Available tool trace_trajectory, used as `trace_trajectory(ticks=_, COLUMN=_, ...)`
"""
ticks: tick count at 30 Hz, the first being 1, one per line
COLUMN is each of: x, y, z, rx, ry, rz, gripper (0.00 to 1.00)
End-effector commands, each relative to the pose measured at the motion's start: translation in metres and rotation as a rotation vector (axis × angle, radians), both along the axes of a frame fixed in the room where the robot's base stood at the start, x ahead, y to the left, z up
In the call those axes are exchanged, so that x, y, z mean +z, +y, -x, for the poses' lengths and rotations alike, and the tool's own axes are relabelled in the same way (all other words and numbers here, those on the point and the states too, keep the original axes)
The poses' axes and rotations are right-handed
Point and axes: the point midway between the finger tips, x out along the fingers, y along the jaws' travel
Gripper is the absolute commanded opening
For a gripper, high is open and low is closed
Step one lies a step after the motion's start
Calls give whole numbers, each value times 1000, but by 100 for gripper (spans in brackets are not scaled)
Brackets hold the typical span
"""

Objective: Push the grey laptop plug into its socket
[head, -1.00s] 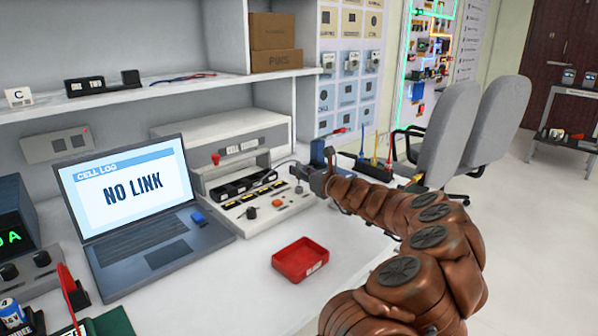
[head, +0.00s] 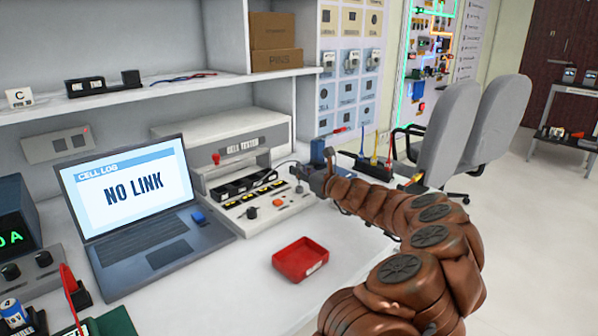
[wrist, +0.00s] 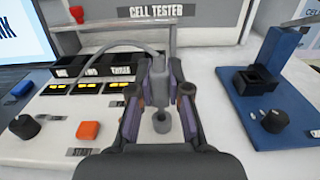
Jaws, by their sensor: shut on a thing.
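My gripper (wrist: 160,112) is shut on the grey plug (wrist: 158,84), which stands roughly upright between its fingers in the wrist view. A grey cable (wrist: 110,47) arcs from the plug to the left. A small round grey piece (wrist: 162,123) shows just below the plug; I cannot tell whether it is part of the plug or separate. In the head view my gripper (head: 318,178) is at the right end of the cell tester (head: 250,205), and the plug is too small to make out. The laptop (head: 140,215) stands open at left, showing "NO LINK". I cannot identify the plug's socket with certainty.
A blue fixture (wrist: 285,70) with a black block (wrist: 256,80) and a black knob (wrist: 275,121) stands to the right of my gripper. The tester's knob (wrist: 27,126) and orange button (wrist: 88,130) are at left. A red tray (head: 300,270) lies in front on the bench.

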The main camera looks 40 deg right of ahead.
Motion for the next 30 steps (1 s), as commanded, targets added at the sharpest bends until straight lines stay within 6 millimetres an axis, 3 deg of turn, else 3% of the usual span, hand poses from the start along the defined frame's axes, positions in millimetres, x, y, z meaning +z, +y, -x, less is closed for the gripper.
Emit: trace_trajectory(ticks=30, x=-21, y=0, z=0, rx=0, ry=0, rz=-1, gripper=0)
